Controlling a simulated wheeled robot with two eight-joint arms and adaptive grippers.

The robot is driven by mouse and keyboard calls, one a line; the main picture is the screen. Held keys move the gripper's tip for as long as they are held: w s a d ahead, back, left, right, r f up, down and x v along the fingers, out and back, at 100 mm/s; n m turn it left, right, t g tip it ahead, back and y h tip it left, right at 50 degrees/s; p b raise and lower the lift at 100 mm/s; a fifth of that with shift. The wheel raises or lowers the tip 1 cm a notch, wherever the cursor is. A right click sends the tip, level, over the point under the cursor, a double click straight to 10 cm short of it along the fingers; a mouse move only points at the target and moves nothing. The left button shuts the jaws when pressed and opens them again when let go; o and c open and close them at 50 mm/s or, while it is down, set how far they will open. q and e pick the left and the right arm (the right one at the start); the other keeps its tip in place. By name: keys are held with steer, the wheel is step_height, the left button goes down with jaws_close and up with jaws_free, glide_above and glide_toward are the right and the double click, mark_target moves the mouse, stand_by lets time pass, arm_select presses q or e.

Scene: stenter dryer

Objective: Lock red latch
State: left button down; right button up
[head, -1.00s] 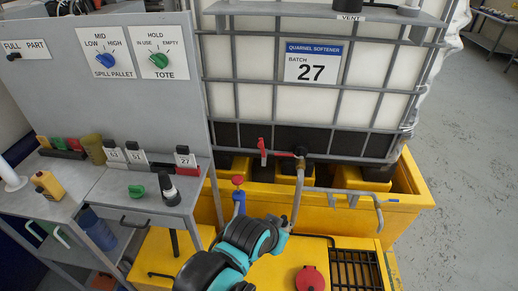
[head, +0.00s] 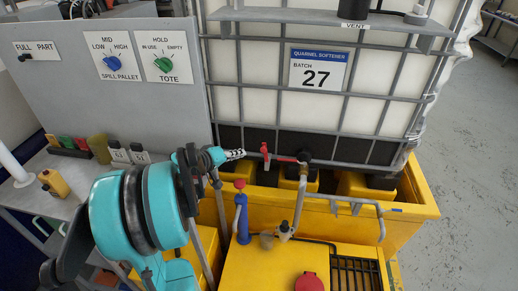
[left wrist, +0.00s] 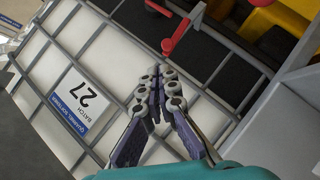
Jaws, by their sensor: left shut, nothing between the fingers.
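A red lever (head: 265,150), which looks like the red latch, stands upright at the left end of a red bar (head: 284,158) at the foot of the caged tote. In the left wrist view, the red lever (left wrist: 182,36) is just beyond the fingertips. My left gripper (head: 242,154) is just left of the lever in the head view, pointing right toward it, with a small gap. In the left wrist view, the left gripper's fingers (left wrist: 166,72) are together and hold nothing. My right gripper is out of view.
A yellow spill pallet (head: 410,211) surrounds the tote's base. A blue cylinder with a red top (head: 242,215) and a bent grey pipe (head: 345,199) stand in front. A panel with knobs (head: 100,100) is at left. The floor (head: 470,150) at right is clear.

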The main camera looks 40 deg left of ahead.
arm_select(q)
steer(key=shift+n+t, duration=0.5)
steer(key=a, duration=0.4)
steer(key=shift+s, duration=0.4)
steer(key=shift+w+f, duration=0.1)
steer(key=b, duration=0.2)
glide_toward(264, 146)
steer(key=w+a, duration=0.1)
steer(key=a, duration=0.2)
steer(key=w+d+f+b, duration=0.1)
steer(key=w+d, duration=0.1)
steer(key=w, duration=0.1)
steer(key=shift+d+f+b, duration=0.35)
steer(key=shift+d+f, duration=0.05)
steer(key=shift+d, duration=0.1)
steer(key=shift+w+d+r+m+y+p, duration=0.2)
steer(key=shift+d+m+y+p, duration=0.1)
steer(key=shift+y, duration=0.1)
